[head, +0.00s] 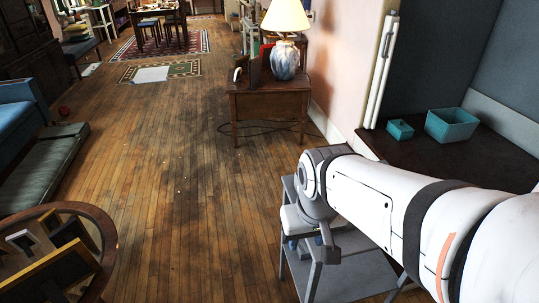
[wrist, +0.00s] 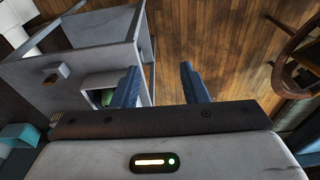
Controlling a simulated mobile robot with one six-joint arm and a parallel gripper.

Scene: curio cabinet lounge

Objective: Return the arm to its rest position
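My arm reaches in from the right of the head view, white with dark bands. My gripper (head: 306,242) hangs at its end in front of a grey metal stand (head: 345,270). In the wrist view the two blue fingers of my gripper (wrist: 160,82) are well apart with only wood floor showing between them. The gripper is open and empty. The grey stand also shows in the wrist view (wrist: 85,50), beside the left finger. My arm hides part of the stand in the head view.
A small teal box (head: 400,130) and a larger teal bin (head: 451,125) sit on a dark surface at right. A wooden side table (head: 268,105) holds a lamp (head: 285,55). A round wooden holder (head: 100,225) with frames stands lower left. The middle floor is clear.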

